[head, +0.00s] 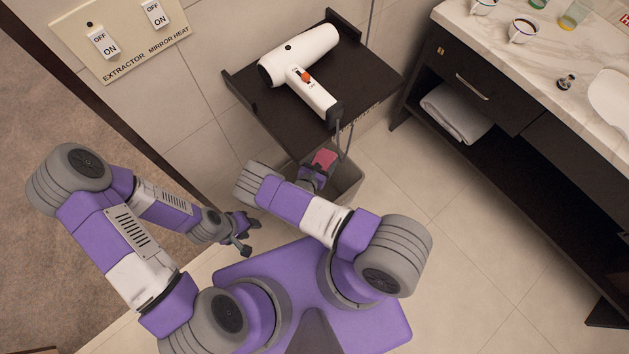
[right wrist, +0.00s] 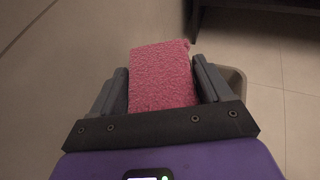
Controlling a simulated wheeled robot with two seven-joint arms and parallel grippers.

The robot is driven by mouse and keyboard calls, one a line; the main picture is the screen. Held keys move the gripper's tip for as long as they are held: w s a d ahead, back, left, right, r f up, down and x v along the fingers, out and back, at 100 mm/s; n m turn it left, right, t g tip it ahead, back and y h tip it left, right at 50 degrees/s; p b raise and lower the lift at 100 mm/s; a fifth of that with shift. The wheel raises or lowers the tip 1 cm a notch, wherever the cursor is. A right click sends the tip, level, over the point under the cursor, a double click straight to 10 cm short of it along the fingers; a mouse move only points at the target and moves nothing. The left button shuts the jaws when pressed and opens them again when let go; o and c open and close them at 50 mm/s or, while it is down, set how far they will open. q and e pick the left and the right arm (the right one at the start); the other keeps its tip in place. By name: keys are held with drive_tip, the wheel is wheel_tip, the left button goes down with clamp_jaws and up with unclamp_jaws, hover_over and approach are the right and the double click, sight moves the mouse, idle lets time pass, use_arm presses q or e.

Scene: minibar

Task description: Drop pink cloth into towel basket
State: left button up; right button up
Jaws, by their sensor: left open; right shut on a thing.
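The pink cloth (head: 324,158) is small and folded, and it shows close up in the right wrist view (right wrist: 162,76). My right gripper (right wrist: 164,88) is shut on it, with one finger on each side. In the head view my right gripper (head: 314,176) is over the grey towel basket (head: 347,179). The cloth is at or above the basket's opening; its exact height is unclear. My right arm hides much of the basket. Part of the basket rim shows in the right wrist view (right wrist: 238,84). My left gripper (head: 249,233) is open and empty, left of the basket.
A dark shelf (head: 255,92) with a white hair dryer (head: 300,58) juts from the wall just above the basket, its cord hanging down. A vanity (head: 520,130) with a folded grey towel (head: 456,112) stands at the right. The tiled floor (head: 450,250) between is clear.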

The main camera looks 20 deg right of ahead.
wheel_tip(320, 180, down, 6)
drive_tip(key=b, duration=0.5)
drive_tip(key=shift+r, duration=0.1)
drive_tip(key=o, duration=1)
drive_tip(key=p+v, duration=0.2)
drive_tip(key=v, duration=0.5)
drive_tip(key=shift+s+a+r, duration=0.1)
drive_tip(key=shift+s+a, duration=0.1)
drive_tip(key=shift+a, duration=0.05)
